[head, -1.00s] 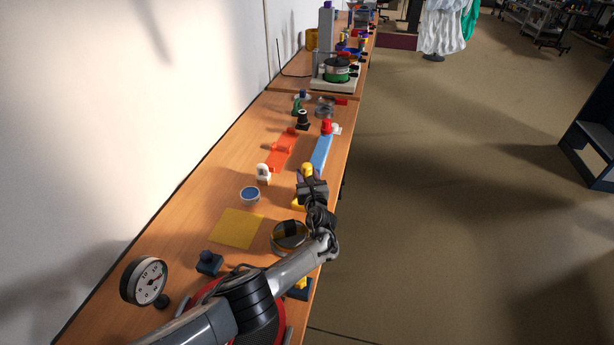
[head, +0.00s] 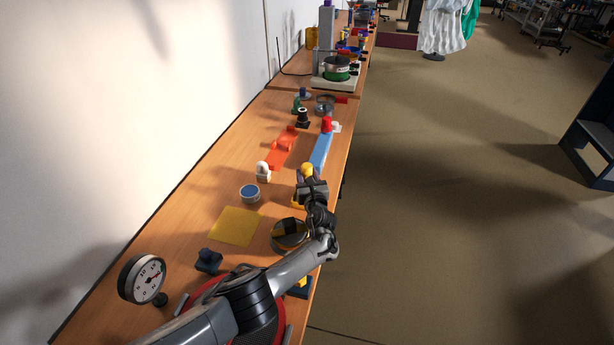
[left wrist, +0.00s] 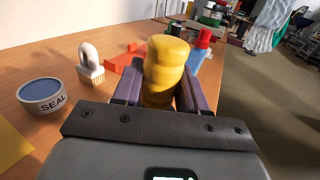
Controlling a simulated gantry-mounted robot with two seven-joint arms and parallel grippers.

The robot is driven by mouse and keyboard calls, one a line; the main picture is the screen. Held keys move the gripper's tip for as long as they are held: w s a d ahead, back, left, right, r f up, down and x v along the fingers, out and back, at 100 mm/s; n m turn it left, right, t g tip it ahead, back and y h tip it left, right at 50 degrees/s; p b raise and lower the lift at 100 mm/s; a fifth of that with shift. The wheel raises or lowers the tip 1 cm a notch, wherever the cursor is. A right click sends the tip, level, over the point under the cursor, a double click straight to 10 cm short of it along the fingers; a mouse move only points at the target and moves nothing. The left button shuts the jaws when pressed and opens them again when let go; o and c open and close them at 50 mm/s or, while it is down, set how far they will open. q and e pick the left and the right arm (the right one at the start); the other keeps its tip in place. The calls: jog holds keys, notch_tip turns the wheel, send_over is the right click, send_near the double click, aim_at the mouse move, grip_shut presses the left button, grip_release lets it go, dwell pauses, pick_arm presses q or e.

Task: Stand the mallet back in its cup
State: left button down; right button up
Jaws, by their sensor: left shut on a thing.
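My left gripper (head: 308,176) is over the right edge of the bench. It is shut on a yellow, rounded, ribbed piece, which I take to be the mallet (head: 307,169). In the left wrist view the mallet (left wrist: 165,68) stands about upright between the two dark fingers of the left gripper (left wrist: 158,90). Its lower end is hidden by the gripper. Another yellow part (head: 298,203) shows just under the gripper; I cannot tell if it is the cup. My right gripper is not in view.
A blue bar (head: 320,152) and orange piece (head: 282,149) lie beyond the gripper. A white-handled brush (head: 263,172), a round SEAL tin (head: 250,194) and a yellow sheet (head: 235,226) are to its left. A round dish (head: 289,235) is nearer. Floor lies right of the bench.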

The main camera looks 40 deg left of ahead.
pick_arm(q)
jog(key=shift+f+b, duration=0.35)
jog(key=shift+f, duration=0.05)
jog(key=shift+f+b, duration=1.1)
